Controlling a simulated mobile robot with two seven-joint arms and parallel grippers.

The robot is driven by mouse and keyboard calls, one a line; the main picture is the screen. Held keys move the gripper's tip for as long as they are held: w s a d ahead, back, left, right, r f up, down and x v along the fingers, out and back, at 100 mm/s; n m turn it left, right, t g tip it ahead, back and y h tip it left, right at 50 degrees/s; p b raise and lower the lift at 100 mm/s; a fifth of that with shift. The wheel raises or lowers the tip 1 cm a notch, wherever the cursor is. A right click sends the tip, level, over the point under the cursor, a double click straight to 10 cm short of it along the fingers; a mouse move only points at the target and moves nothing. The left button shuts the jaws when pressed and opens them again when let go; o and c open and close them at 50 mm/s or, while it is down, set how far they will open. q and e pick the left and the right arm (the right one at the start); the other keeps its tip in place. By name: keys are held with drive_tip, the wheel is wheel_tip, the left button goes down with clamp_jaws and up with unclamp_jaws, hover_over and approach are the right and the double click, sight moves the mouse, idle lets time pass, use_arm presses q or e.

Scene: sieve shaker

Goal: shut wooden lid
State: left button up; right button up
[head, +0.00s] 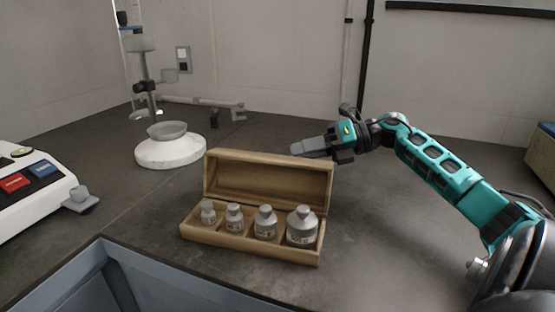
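A wooden box (250,246) sits on the dark counter in the middle of the head view. Its wooden lid (268,175) stands open, upright at the back edge. Inside the box is a row of grey metal weights (265,222), growing larger toward the right. My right gripper (300,148) reaches in from the right, with its grey fingers pointing left. The fingers are just behind the lid's upper right corner, and the lid may hide part of them. I cannot tell whether they touch the lid or how far apart they are. My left gripper is not in view.
A white round device with a grey dish (171,151) stands at the back left beside a metal stand (147,85). A white machine with red and blue buttons (38,190) is at the left edge. A sunken grey basin (110,280) opens at the front left. Counter right of the box is clear.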

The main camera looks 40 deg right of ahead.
sight(278, 157)
drive_tip(key=x, duration=0.6)
clamp_jaws()
idle(0.5)
